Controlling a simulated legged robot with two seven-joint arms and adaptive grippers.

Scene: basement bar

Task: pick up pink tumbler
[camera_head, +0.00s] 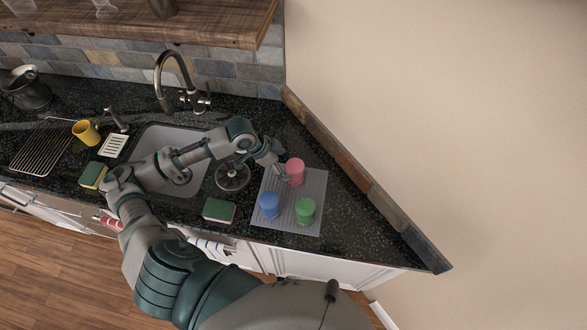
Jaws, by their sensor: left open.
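The pink tumbler (295,171) stands at the back of a light grey ribbed mat (317,184) on the dark counter, right of the sink. A blue tumbler (269,205) and a green tumbler (305,211) stand nearer the front of the same mat. My left gripper (281,172) is open at the left side of the pink tumbler, its fingers close to it. I cannot tell whether they touch it. My right gripper is not in view.
The sink (172,141) with a tall faucet (180,80) lies left of the mat. A green sponge (219,210) lies near the front edge. A yellow mug (87,132) and wire rack (42,147) are farther left. A wall with a tiled edge (350,172) bounds the right side.

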